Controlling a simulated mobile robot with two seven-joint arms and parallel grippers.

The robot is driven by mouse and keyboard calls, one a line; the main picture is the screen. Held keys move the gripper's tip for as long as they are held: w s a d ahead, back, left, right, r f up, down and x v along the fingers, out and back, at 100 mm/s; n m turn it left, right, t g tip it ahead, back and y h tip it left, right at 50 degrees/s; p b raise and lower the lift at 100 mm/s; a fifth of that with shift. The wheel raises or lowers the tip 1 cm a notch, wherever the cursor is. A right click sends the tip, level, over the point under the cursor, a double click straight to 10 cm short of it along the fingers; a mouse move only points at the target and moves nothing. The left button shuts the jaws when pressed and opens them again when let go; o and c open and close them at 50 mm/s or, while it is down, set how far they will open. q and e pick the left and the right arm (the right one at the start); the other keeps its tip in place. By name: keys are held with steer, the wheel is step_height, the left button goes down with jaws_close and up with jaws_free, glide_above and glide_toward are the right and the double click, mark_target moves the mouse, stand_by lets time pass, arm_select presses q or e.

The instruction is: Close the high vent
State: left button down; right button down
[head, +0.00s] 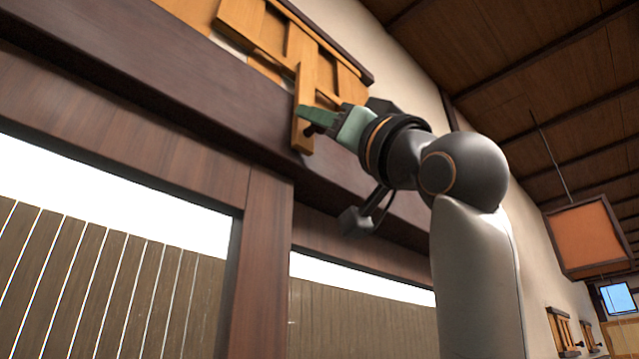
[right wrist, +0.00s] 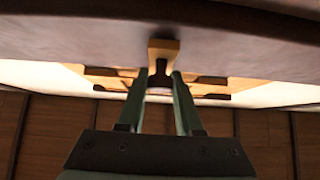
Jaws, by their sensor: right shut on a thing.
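The high vent (head: 270,30) is a light wooden slatted panel set high in the wall, above a dark beam. An upright wooden slat (head: 305,80) hangs at its front and reaches down over the beam. My right gripper (head: 309,121), with green fingers, is at the lower part of this slat, shut on a small dark knob there. In the right wrist view the two fingers (right wrist: 161,84) stand either side of the knob (right wrist: 160,70), below the slat's end (right wrist: 163,47). The knob is partly hidden by the fingers. Gaps show between the vent's slats. My left gripper is out of view.
A long dark beam (head: 130,90) runs just under the vent, close to my right gripper. Below it are a post (head: 263,265) and openings with a plank fence outside. An orange lantern (head: 585,237) hangs at the right. Smaller wooden vents (head: 563,333) show farther along the wall.

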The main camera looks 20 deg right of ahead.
steer(key=c, duration=0.6)
jaws_free()
steer(key=shift+w+d, duration=0.1)
steer(key=shift+d, duration=0.25)
steer(key=shift+a, duration=0.15)
steer(key=shift+s+f, duration=0.2)
steer(key=shift+f, duration=0.05)
steer(key=b+v, duration=0.6)
steer(key=v, duration=0.6)
steer(key=shift+r, duration=0.1)
